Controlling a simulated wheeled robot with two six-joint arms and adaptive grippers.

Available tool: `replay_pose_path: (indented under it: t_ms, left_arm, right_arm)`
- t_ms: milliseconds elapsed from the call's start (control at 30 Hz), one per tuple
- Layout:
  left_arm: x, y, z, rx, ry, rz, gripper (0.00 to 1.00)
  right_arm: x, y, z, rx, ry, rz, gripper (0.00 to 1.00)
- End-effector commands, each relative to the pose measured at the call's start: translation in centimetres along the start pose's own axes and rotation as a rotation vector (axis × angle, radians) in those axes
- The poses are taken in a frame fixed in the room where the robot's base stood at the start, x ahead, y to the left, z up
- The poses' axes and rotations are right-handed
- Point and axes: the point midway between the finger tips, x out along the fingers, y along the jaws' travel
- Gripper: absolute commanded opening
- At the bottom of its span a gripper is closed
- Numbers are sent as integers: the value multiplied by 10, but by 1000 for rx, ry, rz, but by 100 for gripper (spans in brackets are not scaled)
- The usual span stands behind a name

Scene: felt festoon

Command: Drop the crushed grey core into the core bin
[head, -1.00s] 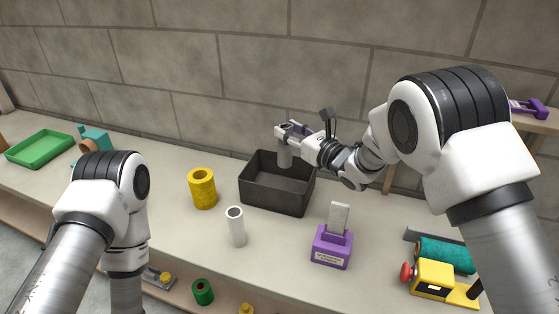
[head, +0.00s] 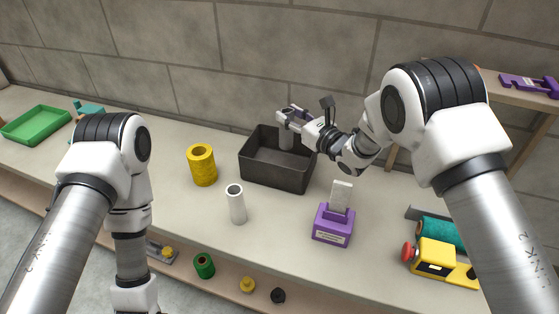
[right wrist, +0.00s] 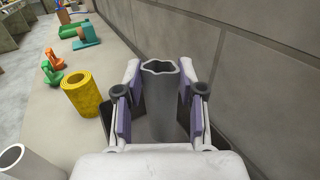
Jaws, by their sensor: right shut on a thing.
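The crushed grey core (right wrist: 160,98) is a tube with a wavy, dented rim. My right gripper (head: 289,119) is shut on it, with a finger on each side in the right wrist view (right wrist: 160,100). In the head view the core (head: 287,138) hangs upright, its lower part inside the outline of the dark core bin (head: 275,174). I cannot tell whether it touches the bin floor. The bin is an open dark box on the table near the wall. My left arm comes in at the left, but its gripper is not in view.
A yellow roll (head: 202,165) stands left of the bin. A white tube (head: 236,204) stands in front of it. A purple holder (head: 333,225) with a pale card is to the right. A yellow machine (head: 437,260) with a teal roll is further right. The stone wall is close behind.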

Motion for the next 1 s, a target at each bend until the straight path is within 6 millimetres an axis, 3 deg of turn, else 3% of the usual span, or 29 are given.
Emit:
replay_pose_path:
  t_ms: [33,100,467,567,900,1000]
  left_arm:
    - [0,0,0,0,0,0,100]
    - [0,0,0,0,0,0,100]
    - [0,0,0,0,1,0,100]
    - [0,0,0,0,1,0,100]
    - [0,0,0,0,0,0,100]
    - [0,0,0,0,0,0,100]
  right_arm:
    - [0,0,0,0,0,0,49]
    - [0,0,0,0,0,0,68]
    - [-5,0,0,1,2,-1,68]
    - [-19,-1,-1,3,3,-2,68]
    - [-101,-2,-1,5,3,-4,68]
    - [-114,-2,-1,3,1,-2,68]
